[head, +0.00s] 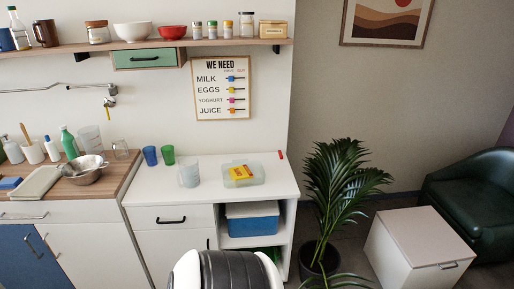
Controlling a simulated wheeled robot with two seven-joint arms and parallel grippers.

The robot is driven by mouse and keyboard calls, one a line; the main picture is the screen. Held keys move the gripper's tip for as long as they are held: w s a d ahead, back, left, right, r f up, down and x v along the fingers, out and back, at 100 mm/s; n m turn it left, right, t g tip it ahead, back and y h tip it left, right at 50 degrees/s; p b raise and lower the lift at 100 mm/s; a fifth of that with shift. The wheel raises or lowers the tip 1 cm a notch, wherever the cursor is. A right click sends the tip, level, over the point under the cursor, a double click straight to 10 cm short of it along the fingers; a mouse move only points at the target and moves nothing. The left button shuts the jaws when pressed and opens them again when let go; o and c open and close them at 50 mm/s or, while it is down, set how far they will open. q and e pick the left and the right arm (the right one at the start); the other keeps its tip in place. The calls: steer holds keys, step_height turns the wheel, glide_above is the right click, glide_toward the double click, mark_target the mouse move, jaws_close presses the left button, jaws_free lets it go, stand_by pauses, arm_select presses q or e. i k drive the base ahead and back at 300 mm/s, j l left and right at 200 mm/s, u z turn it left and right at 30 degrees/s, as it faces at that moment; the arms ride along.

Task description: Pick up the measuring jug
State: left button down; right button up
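A translucent, pale jug (188,175), which looks like the measuring jug, stands upright on the white counter (215,208). It is left of a clear plastic box (245,180) with a yellow item on it, and right of a green cup (168,155) and a blue cup (150,156). Another clear, tall vessel (91,138) stands at the back of the wooden counter on the left; I cannot tell its markings. Neither of my grippers is in view.
The wooden counter (118,170) holds a metal bowl (88,174), a green bottle (69,143) and a cutting board (37,182). A shelf (150,47) hangs above. A potted plant (335,190) stands right of the white counter, whose front part is clear.

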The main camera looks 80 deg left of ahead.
mark_target(188, 169)
steer(key=u, duration=3.05)
